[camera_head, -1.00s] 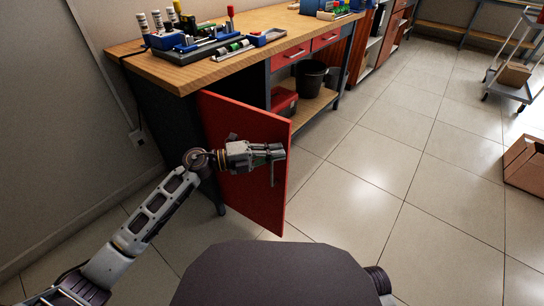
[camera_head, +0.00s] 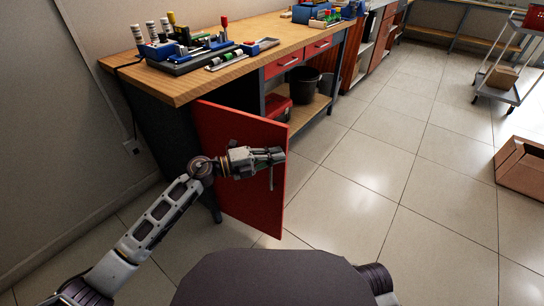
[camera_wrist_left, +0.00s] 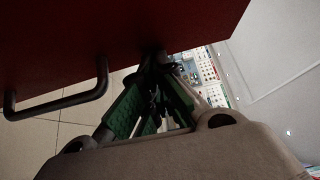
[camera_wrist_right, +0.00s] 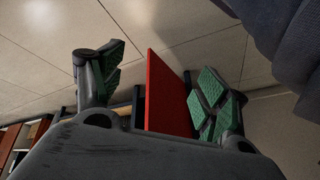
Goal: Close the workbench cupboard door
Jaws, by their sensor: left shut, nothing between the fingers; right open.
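The red cupboard door (camera_head: 240,199) of the workbench (camera_head: 185,88) stands open, swung out from the bench toward me. A dark bar handle (camera_head: 271,178) is on its face near the free edge; it also shows in the left wrist view (camera_wrist_left: 60,103). My left gripper (camera_head: 278,155) is shut and empty, in front of the door's face beside the top of the handle. Whether it touches the door I cannot tell. My right gripper (camera_wrist_right: 155,85) is open and empty; its wrist view shows the red door (camera_wrist_right: 167,97) beyond the fingers, and the head view does not show it.
Tools and bottles (camera_head: 185,45) stand on the bench top. A black bin (camera_head: 305,79) and a red box (camera_head: 278,106) sit on the lower shelf. A cardboard box (camera_head: 520,167) and a trolley (camera_head: 500,75) stand at the right. The tiled floor between is clear.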

